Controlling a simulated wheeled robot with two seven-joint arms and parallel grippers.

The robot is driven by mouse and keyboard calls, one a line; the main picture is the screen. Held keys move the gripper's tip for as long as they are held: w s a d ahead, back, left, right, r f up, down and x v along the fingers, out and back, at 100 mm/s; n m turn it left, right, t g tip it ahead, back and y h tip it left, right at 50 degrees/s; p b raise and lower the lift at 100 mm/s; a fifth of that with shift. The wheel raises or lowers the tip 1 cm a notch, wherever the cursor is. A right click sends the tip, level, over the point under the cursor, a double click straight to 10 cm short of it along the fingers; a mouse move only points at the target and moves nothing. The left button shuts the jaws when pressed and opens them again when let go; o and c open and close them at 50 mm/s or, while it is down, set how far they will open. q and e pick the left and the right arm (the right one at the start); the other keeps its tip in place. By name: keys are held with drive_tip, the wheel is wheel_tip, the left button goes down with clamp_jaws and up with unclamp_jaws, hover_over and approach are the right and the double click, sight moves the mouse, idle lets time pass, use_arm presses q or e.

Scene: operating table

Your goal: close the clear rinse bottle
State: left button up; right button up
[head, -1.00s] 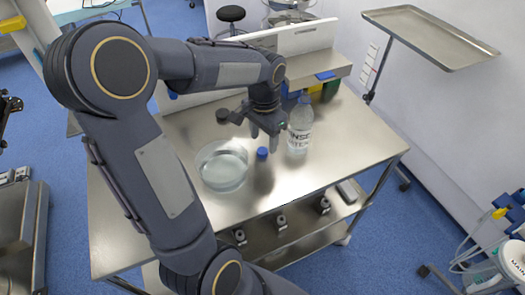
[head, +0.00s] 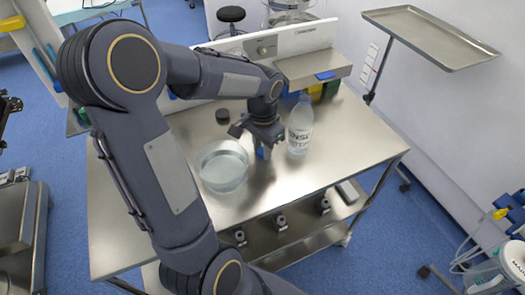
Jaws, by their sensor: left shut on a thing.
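The clear rinse bottle (head: 299,130) stands upright on the steel table, with dark lettering on its label. Its top lies against blue things behind it, so its mouth is hard to make out. My left gripper (head: 263,152) points down just left of the bottle, low over the table. It is shut on the small blue cap (head: 262,154), which shows between its fingers and is partly hidden by them. I cannot tell whether the cap still touches the table. My right gripper is not in view.
A clear round bowl (head: 223,168) of liquid stands left of the cap on the steel table (head: 330,170). A small dark round thing (head: 222,116) lies behind the bowl. A grey raised shelf (head: 313,68) runs along the back. The table's right part is free.

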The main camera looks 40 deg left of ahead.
sight(262, 151)
use_arm(q)
drive_tip(key=shift+r, duration=0.5)
wheel_tip(262, 151, up, 2)
drive_tip(key=shift+r, duration=0.25)
drive_tip(key=d+r, duration=0.3)
drive_tip(key=d, duration=0.1)
drive_tip(key=d+r, duration=0.3)
drive_tip(key=d, duration=0.2)
drive_tip(key=s+d+r, duration=0.1)
drive_tip(key=d+r, duration=0.2)
drive_tip(key=d, duration=0.2)
drive_tip(key=shift+r+p, duration=0.25)
drive_tip(key=shift+p, duration=0.05)
